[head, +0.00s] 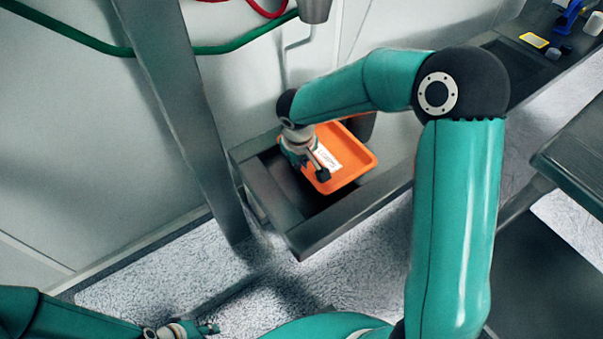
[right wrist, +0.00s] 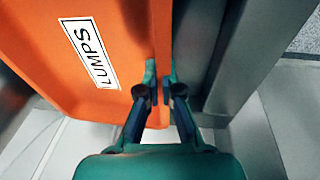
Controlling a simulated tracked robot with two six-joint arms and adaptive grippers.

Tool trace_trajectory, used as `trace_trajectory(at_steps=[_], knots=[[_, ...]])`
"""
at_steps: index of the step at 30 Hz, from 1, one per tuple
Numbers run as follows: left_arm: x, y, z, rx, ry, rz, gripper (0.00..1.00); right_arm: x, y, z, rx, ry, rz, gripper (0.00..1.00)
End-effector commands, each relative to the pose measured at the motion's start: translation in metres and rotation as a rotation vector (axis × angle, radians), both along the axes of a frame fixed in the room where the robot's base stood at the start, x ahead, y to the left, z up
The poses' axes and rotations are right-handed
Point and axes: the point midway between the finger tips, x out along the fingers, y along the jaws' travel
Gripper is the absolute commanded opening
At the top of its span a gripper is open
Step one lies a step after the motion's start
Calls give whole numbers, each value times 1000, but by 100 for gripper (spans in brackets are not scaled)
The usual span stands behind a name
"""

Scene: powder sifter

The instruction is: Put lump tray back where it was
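The lump tray (head: 358,166) is orange and shallow, with a white label. It sits tilted in or over the recess of a grey metal frame (head: 285,205) in the head view; whether it rests there is unclear. In the right wrist view the tray (right wrist: 110,25) fills the left side and its label reads "LUMPS". My right gripper (head: 313,172) is at the tray's left edge. In the right wrist view its fingers (right wrist: 162,92) are closed on either side of the tray's rim. My left gripper (head: 208,328) is low at the left, away from the tray; its opening is too small to judge.
A grey post (head: 180,100) stands just left of the frame. A metal spout (head: 315,10) hangs above. A dark counter (head: 515,70) runs back right, with a blue object (head: 568,17) and a yellow-edged item (head: 534,40). A grey table (head: 575,155) stands at right.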

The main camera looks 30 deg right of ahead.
Motion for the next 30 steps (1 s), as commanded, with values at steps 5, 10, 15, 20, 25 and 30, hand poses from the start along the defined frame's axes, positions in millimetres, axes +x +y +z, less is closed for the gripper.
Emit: trace_trajectory(at_steps=[5, 10, 15, 20, 25, 30], knots=[[0, 0, -7, 0, 0, 0, 31, -1, 0, -27, -1, 5, 1, 0], [0, 0, -8, 0, 0, 0, 31, 0, 0, -39, 0, 1, 1, 0], [0, 0, -8, 0, 0, 0, 31, 0, 0, -38, 0, 0, 0, 0], [0, 0, -11, 0, 0, 0, 31, -1, 0, -41, 0, 2, 0, 7], [0, 0, -10, 0, 0, 0, 31, -1, 0, -41, 0, 2, 0, 31], [0, 0, -10, 0, 0, 0, 31, -1, -1, -41, 0, 2, -1, 31]])
